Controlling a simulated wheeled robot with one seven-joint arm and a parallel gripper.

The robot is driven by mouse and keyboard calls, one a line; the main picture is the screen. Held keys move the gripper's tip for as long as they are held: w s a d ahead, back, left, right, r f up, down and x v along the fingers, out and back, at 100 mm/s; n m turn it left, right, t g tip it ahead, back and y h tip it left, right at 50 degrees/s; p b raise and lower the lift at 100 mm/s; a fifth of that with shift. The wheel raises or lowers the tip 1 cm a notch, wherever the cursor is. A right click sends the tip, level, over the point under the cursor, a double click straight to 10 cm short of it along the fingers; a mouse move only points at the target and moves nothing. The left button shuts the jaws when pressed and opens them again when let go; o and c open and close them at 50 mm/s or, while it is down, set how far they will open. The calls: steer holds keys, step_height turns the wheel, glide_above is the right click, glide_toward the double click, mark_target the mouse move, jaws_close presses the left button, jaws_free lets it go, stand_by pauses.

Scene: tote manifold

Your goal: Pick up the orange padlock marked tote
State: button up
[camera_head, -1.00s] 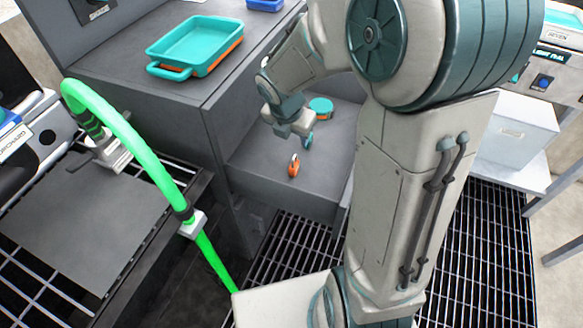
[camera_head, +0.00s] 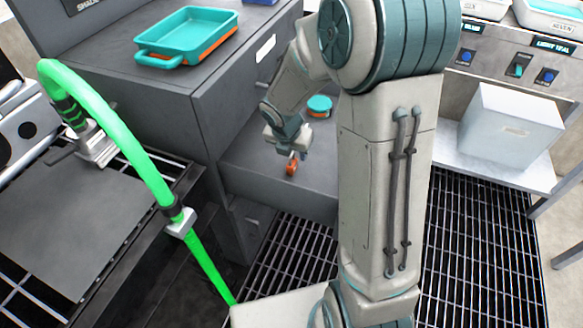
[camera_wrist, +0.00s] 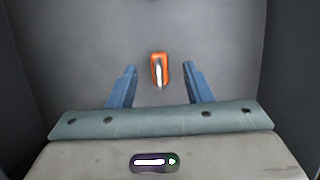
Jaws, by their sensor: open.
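The orange padlock (camera_head: 291,168) stands on the low grey shelf (camera_head: 250,178) in the head view, close to the shelf's front edge. In the wrist view the padlock (camera_wrist: 160,71) shows a light shackle or strip along its middle and lies ahead of the fingertips, centred between their lines. My gripper (camera_head: 290,153) is just above and beside it in the head view. In the wrist view my gripper's blue fingers (camera_wrist: 160,77) are apart with nothing held. No marking on the padlock can be read.
A teal and orange round container (camera_head: 319,106) stands farther back on the same shelf. Dark side walls flank the shelf in the wrist view. A teal tray (camera_head: 187,38) sits on the grey cabinet above left. A green hose (camera_head: 130,135) arches at the left.

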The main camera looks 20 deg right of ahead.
mark_target(292, 153)
steer(key=b+x, duration=0.1)
steer(key=x, duration=0.2)
steer(key=shift+a+f, duration=0.1)
steer(key=shift+f, duration=0.1)
steer(key=shift+r, duration=0.1)
jaws_close()
